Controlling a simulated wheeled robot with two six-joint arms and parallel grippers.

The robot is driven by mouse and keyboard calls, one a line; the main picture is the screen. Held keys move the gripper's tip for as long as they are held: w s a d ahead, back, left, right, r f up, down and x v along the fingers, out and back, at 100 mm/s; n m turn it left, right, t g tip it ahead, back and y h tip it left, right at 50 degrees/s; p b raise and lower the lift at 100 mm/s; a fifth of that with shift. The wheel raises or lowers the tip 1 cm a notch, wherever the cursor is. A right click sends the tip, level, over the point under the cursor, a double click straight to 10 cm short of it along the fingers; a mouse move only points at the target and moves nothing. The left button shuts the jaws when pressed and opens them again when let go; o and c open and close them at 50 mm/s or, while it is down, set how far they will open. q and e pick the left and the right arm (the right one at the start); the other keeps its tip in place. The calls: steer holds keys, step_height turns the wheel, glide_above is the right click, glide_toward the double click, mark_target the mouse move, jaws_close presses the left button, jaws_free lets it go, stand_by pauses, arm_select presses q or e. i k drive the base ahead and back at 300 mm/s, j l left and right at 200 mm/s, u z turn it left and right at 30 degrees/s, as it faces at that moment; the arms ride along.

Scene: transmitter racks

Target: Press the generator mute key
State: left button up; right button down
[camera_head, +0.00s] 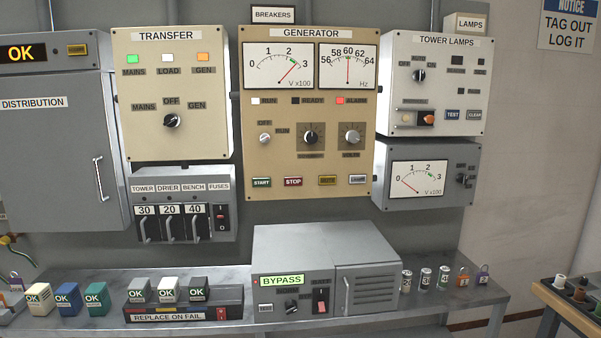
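The generator panel (310,150) is the beige box in the middle of the wall, under a GENERATOR label. Along its lower edge is a row of keys. The yellow key (327,180), whose small text looks like MUTE, sits between the red STOP key (293,182) and a pale grey key (358,179). The green START key (261,182) is at the left end. The ALARM lamp (340,100) shows red and the RUN lamp (256,101) shows white. The READY lamp is dark. Neither of my grippers is in view.
Below the panel, a grey BYPASS box (287,258) stands on the bench (440,305) and rises close to the key row. A meter box (430,158) adjoins on the right, a breaker box (183,185) on the left. Space in front of the keys looks clear.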

mark_target(323, 180)
steer(key=i+j, duration=0.5)
steer(key=i+j+z, duration=0.1)
steer(key=i+j, duration=0.4)
steer(key=j, duration=0.25)
